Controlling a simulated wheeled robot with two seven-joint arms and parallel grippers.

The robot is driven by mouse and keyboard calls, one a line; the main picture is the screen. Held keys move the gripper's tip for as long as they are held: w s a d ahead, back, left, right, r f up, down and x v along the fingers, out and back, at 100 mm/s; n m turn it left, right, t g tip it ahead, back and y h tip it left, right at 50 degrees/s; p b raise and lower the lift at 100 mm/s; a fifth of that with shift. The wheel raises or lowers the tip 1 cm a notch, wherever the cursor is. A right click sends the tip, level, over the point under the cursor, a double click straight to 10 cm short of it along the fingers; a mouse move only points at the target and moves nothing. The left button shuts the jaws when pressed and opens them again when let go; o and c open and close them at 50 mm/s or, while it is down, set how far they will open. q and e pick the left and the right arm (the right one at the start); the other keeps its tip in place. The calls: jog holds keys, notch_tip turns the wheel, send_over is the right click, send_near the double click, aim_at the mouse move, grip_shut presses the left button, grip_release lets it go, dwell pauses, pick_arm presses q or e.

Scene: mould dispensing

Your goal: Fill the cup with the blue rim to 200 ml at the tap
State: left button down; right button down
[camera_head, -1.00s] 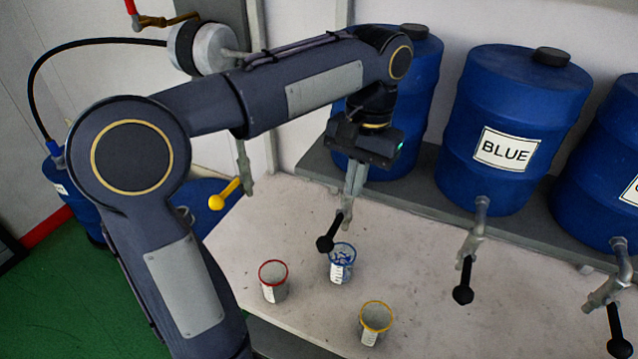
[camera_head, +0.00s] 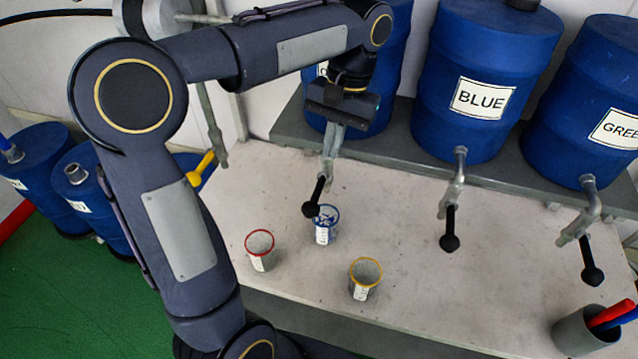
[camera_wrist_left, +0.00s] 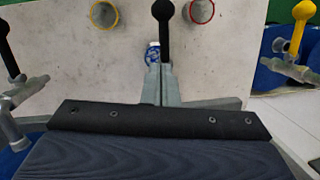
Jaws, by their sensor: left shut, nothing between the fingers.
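The cup with the blue rim (camera_head: 323,238) stands upright on the pale table, below the tap of the left barrel. It has a white label and blue marks; its fill level cannot be read. That tap's black lever (camera_head: 317,195) hangs in front of the cup and hides part of its rim. My left gripper (camera_head: 328,172) is shut and empty, pointing down at the tap, close to the lever. In the left wrist view, the fingers (camera_wrist_left: 160,82) partly cover the blue-rimmed cup (camera_wrist_left: 152,50), with the black lever (camera_wrist_left: 164,25) just beyond. My right gripper is out of view.
A red-rimmed cup (camera_head: 260,262) and a yellow-rimmed cup (camera_head: 365,288) stand nearby. Barrels labelled BLUE (camera_head: 485,130) and GREE (camera_head: 590,160) have taps over the table. A yellow-levered tap (camera_head: 203,165) is at left. A grey holder (camera_head: 580,335) with coloured sticks stands at lower right.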

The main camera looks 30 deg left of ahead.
aim_at(316, 199)
pick_arm(q)
jog(key=x, duration=0.5)
jog(key=shift+s+a+f, duration=0.1)
jog(key=shift+s+f, duration=0.1)
jog(key=shift+f, duration=0.05)
jog(key=s, duration=0.1)
jog(key=s+f, duration=0.1)
jog(key=shift+s+f, duration=0.25)
jog(key=shift+s, duration=0.1)
jog(key=shift+s+f, duration=0.15)
